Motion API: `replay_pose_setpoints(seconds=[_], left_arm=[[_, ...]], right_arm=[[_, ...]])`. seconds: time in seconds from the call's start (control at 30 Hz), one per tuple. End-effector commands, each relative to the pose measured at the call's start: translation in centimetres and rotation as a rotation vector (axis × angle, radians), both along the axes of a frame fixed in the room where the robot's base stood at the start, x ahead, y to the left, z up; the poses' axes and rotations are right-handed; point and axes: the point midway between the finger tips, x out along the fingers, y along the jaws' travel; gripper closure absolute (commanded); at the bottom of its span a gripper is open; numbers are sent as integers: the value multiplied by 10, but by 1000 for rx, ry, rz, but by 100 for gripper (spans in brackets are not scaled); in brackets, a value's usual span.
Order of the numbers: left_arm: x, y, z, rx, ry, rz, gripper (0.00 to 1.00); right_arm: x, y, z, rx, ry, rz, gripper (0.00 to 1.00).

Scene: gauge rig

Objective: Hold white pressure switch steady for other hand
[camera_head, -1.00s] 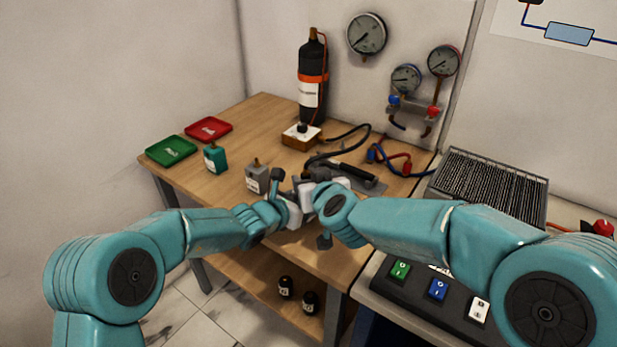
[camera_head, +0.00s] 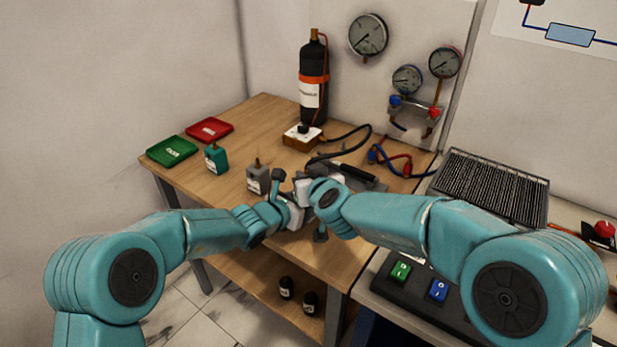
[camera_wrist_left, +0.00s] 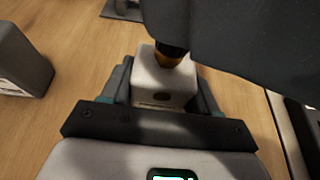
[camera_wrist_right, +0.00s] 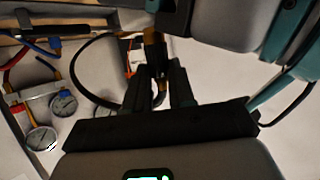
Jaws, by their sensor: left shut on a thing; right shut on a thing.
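My right gripper (camera_wrist_right: 160,88) is shut on the black and brass hose end (camera_wrist_right: 153,42) in the right wrist view. In the head view both grippers meet over the table, and the switch is mostly hidden between them. The dark body of my right gripper covers the upper right of the left wrist view.
A grey block (camera_head: 257,179) and a teal block (camera_head: 216,159) stand left of my grippers. Green (camera_head: 171,151) and red (camera_head: 209,129) trays lie behind. A black cylinder (camera_head: 313,85), a boxed pump (camera_head: 302,136) and a black hose (camera_head: 352,136) are at the back. The table's front edge is close.

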Motion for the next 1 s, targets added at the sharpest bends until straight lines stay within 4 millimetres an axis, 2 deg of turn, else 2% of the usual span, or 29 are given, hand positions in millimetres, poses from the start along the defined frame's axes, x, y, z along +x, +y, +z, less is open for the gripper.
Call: replay_pose_setpoints(seconds=[0.57,1.0], left_arm=[[0,1,-1,1,2,1,82],[0,0,-1,0,1,0,82]], right_arm=[[0,0,7,1,-2,0,100],[0,0,31,1,-2,0,100]])
